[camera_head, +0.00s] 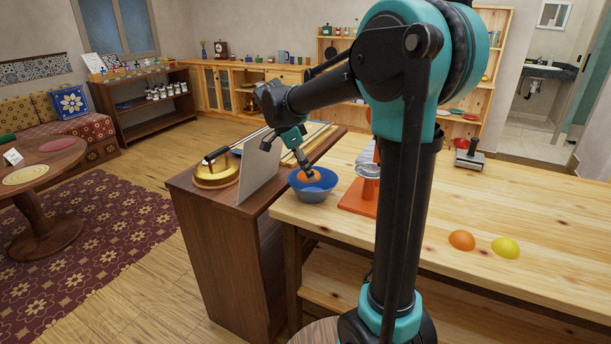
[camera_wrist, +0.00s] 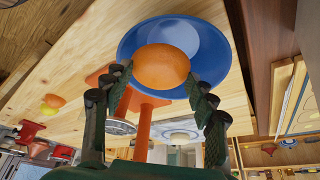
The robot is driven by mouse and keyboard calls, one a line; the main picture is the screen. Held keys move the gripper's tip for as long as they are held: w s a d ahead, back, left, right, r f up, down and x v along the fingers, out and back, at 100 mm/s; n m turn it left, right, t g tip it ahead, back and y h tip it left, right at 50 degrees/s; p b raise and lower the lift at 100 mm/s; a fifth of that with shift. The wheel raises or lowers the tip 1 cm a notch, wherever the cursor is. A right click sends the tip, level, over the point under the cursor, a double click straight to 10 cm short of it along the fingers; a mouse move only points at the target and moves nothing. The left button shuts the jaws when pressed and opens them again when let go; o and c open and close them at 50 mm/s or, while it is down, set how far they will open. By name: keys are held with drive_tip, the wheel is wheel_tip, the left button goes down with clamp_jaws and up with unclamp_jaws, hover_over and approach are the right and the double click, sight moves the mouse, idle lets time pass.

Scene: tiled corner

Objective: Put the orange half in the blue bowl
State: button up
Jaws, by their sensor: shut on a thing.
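The orange half (camera_wrist: 162,67) is between the fingers of my gripper (camera_wrist: 163,86), which is shut on it. In the wrist view the blue bowl (camera_wrist: 218,62) is right behind it, its rim showing around the fruit. In the head view my gripper (camera_head: 308,172) points down at the mouth of the blue bowl (camera_head: 313,196), and the orange half (camera_head: 303,176) shows at the rim's opening. I cannot tell whether the fruit touches the bowl's inside. The bowl stands upright on the light wooden counter's left end.
An orange stand (camera_head: 356,200) with a metal cup is just right of the bowl. A grey panel (camera_head: 260,169) and a golden lidded pan (camera_head: 216,172) are to the left.

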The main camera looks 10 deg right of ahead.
sight(302, 170)
drive_tip(key=shift+f, duration=1.3)
drive_tip(key=shift+f, duration=0.6)
drive_tip(key=o, duration=1.3)
drive_tip(key=shift+c, duration=0.2)
drive_tip(key=shift+r, duration=0.15)
drive_tip(key=shift+r, duration=0.3)
drive_tip(key=v, duration=1.2)
drive_tip(key=shift+r, duration=0.25)
drive_tip(key=shift+d, duration=0.1)
